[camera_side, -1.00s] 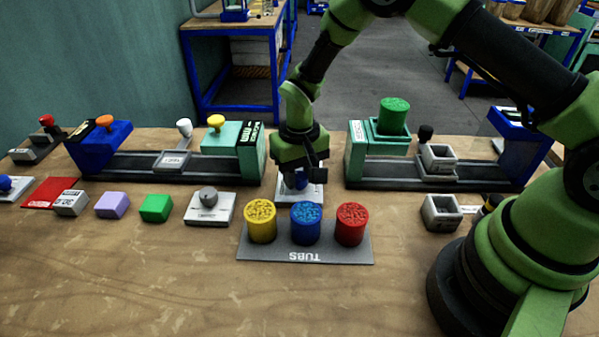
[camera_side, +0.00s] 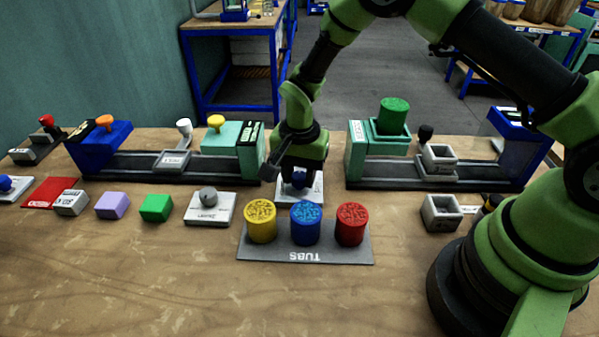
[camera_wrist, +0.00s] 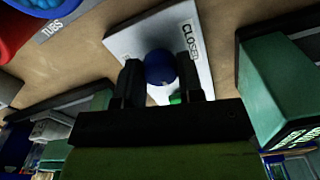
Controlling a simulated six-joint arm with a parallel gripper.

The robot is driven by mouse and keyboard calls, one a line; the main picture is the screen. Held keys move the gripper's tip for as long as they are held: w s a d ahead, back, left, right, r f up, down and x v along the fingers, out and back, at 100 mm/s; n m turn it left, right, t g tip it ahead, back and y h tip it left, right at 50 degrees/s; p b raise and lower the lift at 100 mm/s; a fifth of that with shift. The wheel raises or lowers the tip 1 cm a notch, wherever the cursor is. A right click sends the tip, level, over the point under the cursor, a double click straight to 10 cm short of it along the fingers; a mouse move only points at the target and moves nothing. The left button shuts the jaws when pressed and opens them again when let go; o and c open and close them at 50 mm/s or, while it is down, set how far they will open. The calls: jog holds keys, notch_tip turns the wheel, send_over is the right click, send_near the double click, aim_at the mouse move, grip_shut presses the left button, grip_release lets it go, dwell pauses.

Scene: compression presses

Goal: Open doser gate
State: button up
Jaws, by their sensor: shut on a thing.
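The doser gate control shows as a pale plate (camera_wrist: 128,42) with a round blue knob (camera_wrist: 160,66) and a label reading CLOSED (camera_wrist: 189,40). In the side view the plate (camera_side: 314,190) lies behind the tubs, with the blue knob (camera_side: 299,183) partly hidden by my gripper (camera_side: 299,174). My gripper (camera_wrist: 161,76) points down with one finger on each side of the knob and is shut on it. A small green patch (camera_wrist: 175,99) shows beside the knob, partly covered by the right finger.
Yellow (camera_side: 261,222), blue (camera_side: 305,223) and red (camera_side: 351,224) tubs stand on the grey TUBS mat (camera_side: 305,255) in front. Presses flank my gripper: one left (camera_side: 248,150), one right with a green tub (camera_side: 393,117) on top. A grey-knobbed plate (camera_side: 222,214) lies to the left.

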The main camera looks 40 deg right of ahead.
aim_at(300, 176)
dwell(0.4)
jog(key=o, duration=0.9)
jog(key=shift+r, duration=0.1)
notch_tip(300, 176, up, 10)
jog(key=shift+f, duration=0.1)
